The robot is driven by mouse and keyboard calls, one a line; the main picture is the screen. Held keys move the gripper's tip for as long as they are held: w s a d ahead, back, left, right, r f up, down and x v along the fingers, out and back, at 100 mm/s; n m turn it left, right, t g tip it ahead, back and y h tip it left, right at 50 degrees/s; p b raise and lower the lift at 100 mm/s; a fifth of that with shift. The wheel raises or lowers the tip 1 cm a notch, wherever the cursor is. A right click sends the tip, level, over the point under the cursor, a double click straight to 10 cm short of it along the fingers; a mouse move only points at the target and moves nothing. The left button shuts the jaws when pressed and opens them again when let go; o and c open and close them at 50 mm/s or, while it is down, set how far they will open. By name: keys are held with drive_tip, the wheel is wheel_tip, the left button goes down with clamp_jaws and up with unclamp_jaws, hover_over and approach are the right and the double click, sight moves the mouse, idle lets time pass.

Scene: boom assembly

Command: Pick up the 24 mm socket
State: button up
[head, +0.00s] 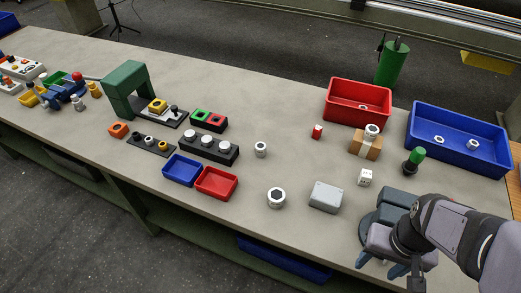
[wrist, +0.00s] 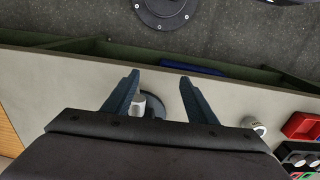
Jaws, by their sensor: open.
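My gripper (head: 382,266) is over the right front part of the bench in the head view, pointing down. In the wrist view my gripper (wrist: 159,77) is open, its two dark fingers apart. A pale metallic cylinder (wrist: 139,103) shows between them, nearer the left finger, beside a dark round shape (wrist: 154,105); its lower part is hidden by the gripper body. I cannot tell whether it is touched. Other silver sockets are a large one (head: 276,197) near the front and a smaller one (head: 260,149) behind it. No size marks are readable, so I cannot tell which is 24 mm.
A green-topped peg (head: 414,162), a cardboard box (head: 365,147), a red bin (head: 358,91) and a blue bin (head: 460,121) are farther back. The front edge is close to the gripper.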

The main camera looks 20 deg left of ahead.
drive_tip(key=w+a+r+n+t+y+p, duration=0.1)
drive_tip(key=w+a+r+n+t+p, duration=0.1)
drive_tip(key=w+a+r+n+p, duration=0.25)
drive_tip(key=m+t+y+b, duration=0.2)
drive_tip(key=t+b, duration=0.6)
hover_over(259, 152)
drive_tip(key=s+d, duration=0.3)
drive_tip(key=d, duration=0.4)
drive_tip(key=shift+n, duration=0.25)
wheel_tip(259, 152, down, 7)
drive_tip(key=a+f+t, duration=0.1)
drive_tip(key=a, duration=0.1)
drive_tip(key=s+a+f+t+b, duration=0.1)
drive_tip(key=a, duration=0.1)
drive_tip(key=a+f+m, duration=0.1)
drive_tip(key=a, duration=0.1)
drive_tip(key=shift+s+f+t+h+b, duration=0.15)
drive_tip(key=shift+s+t+h+b, duration=0.15)
drive_tip(key=shift+t+b, duration=0.1)
drive_tip(key=shift+s+a+f, duration=0.1)
drive_tip(key=shift+a, duration=0.1)
drive_tip(key=shift+p+x, duration=0.5)
drive_tip(key=shift+x, duration=1)
drive_tip(key=shift+d+p+x, duration=0.2)
drive_tip(key=shift+p+x, duration=0.3)
drive_tip(key=shift+x, duration=1.65)
drive_tip(key=c, duration=1.2)
